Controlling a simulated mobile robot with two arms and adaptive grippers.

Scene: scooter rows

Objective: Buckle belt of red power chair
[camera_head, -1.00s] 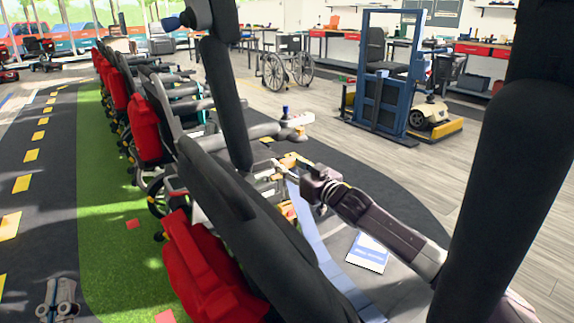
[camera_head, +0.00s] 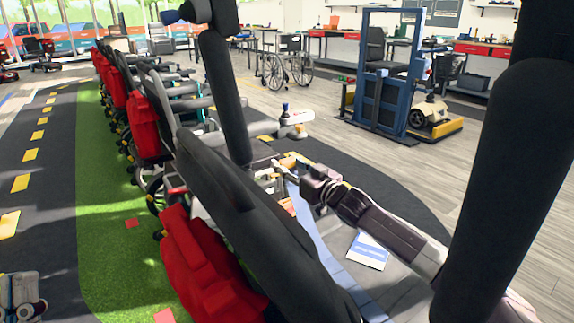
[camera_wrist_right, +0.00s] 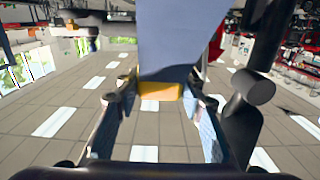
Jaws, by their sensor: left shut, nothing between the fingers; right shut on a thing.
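The nearest chair has a black backrest (camera_head: 262,225) and a red bag (camera_head: 205,270) behind it. A blue-grey belt strap (camera_head: 318,232) runs across its seat area. In the right wrist view the strap (camera_wrist_right: 170,35) ends in a yellow piece (camera_wrist_right: 162,91) between my right fingers. My right gripper (camera_head: 281,172) is shut on this yellow belt end, above the seat beyond the backrest. The backrest and arm hide part of the seat; I cannot make out the mating buckle. My left gripper (camera_head: 22,296) is shut and empty at the lower left, over the dark road strip, away from the chair.
A row of similar chairs (camera_head: 145,125) with red bags stands behind on the green strip. A joystick armrest (camera_head: 285,122) lies beyond my right gripper. A blue lift frame (camera_head: 385,85) and a wheelchair (camera_head: 286,65) stand farther back. Grey floor at right is open.

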